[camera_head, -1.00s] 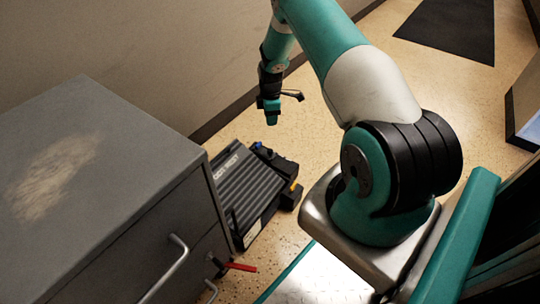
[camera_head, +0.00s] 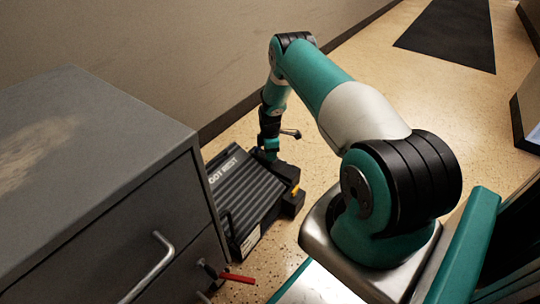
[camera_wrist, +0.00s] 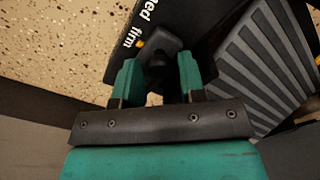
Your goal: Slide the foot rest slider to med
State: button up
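The foot rest (camera_head: 245,190) is a dark ribbed pedal on the floor beside the cabinet, its top edge lettered in white. Its ribbed plate (camera_wrist: 262,65) shows at the right in the wrist view. A dark side panel (camera_wrist: 190,14) carries the white words "Med" and "firm". A dark slider knob (camera_wrist: 157,62) with a small orange mark beside it sits near "firm". My gripper (camera_head: 271,153) points down at the far side of the foot rest. In the wrist view its teal fingers (camera_wrist: 160,80) stand apart on either side of the knob, with gaps visible. The panel's other end is out of view.
A grey cabinet (camera_head: 110,150) with metal handles stands close at the left. A red-handled object (camera_head: 238,278) sticks out near its lower front. The wall (camera_head: 150,50) runs behind. Speckled floor (camera_head: 350,70) is open to the right, with a dark mat (camera_head: 450,35) farther back.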

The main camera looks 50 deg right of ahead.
grip_shut()
jog(key=s+p, duration=0.3)
jog(key=shift+s+d+r, duration=0.15)
jog(key=shift+s+d, duration=0.15)
jog(key=shift+s, duration=0.2)
grip_release()
